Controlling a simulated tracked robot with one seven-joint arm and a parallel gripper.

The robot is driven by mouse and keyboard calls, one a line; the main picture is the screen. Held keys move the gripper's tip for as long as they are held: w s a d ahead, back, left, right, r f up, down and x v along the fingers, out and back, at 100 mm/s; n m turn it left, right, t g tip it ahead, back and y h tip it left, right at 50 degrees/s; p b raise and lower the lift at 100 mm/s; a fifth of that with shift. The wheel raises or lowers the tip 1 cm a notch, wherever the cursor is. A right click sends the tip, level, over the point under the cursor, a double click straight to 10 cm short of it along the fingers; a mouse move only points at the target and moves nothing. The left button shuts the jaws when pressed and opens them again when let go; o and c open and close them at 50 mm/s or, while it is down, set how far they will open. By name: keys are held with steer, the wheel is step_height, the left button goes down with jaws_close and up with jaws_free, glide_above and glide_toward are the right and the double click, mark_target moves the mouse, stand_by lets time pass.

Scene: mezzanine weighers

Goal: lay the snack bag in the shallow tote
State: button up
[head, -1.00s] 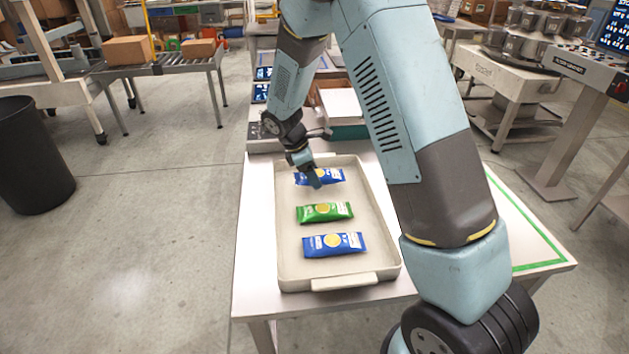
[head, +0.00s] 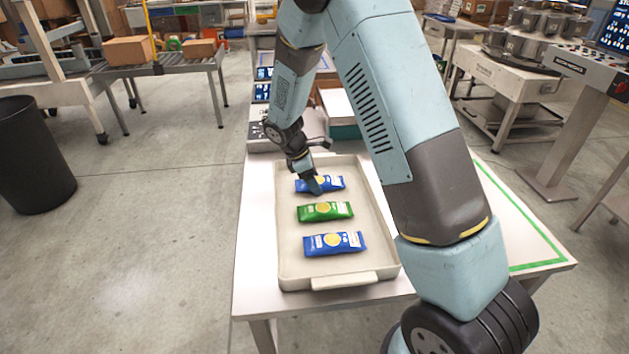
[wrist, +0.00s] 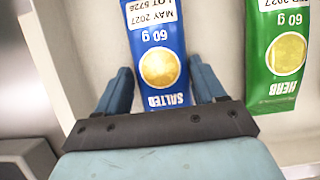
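A blue snack bag (head: 327,183), labelled "Salted", is at the far end of the shallow tote (head: 284,250), flat and low at its floor. The tote is pale, with low walls, and stands on the bench. Whether the bag's underside touches the tote floor cannot be seen exactly.
A green bag (head: 325,211) and another blue bag (head: 334,243) lie in the tote nearer me. The green one also shows at right in the wrist view (wrist: 283,55). A white-topped bench (head: 258,230) carries the tote. Scales with screens (head: 262,92) stand behind it.

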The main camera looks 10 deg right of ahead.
steer(key=shift+o, duration=0.4)
steer(key=shift+s+f, duration=0.45)
steer(key=shift+r, duration=0.4)
steer(key=v, duration=1.1)
steer(key=s+d+r+m+y, duration=0.1)
steer(key=s+d+r+m, duration=0.15)
steer(key=r, duration=0.25)
steer(key=s+d+r+m, duration=0.1)
steer(key=d+r+m, duration=0.15)
steer(key=r, duration=0.35)
steer(key=s+d+r+m+t+y, duration=0.1)
steer(key=s+d+r+m, duration=0.3)
steer(key=s, duration=0.4)
steer(key=s+d+r+m+t+y, duration=0.1)
steer(key=s+d+r+m, duration=0.3)
steer(key=s, duration=0.5)
steer(key=s+d+r+m+t+y, duration=0.1)
steer(key=s+d+r+m+t, duration=0.2)
steer(key=s, duration=0.6)
steer(key=shift+d+r+m, duration=0.8)
steer(key=shift+d+m, duration=0.2)
steer(key=shift+d, duration=0.15)
